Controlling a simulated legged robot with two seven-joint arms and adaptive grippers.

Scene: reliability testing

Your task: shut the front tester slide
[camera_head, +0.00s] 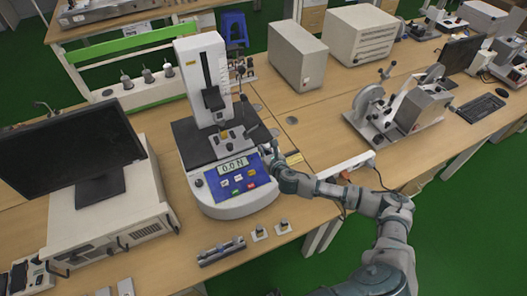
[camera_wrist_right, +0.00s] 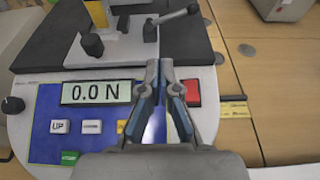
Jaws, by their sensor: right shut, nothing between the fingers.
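The white force tester (camera_head: 205,75) stands on the wooden table, with a tall column, a dark base plate and a blue front panel reading 0.0 N (camera_wrist_right: 96,92). Contact with the slide cannot be told. My left gripper is not in view.
A monitor (camera_head: 70,155) on a white case (camera_head: 115,213) stands left of the tester. Small metal parts (camera_head: 221,251) lie in front. White boxes (camera_head: 297,55) stand behind and a grey machine (camera_head: 402,108) to the right. Bare table lies between them.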

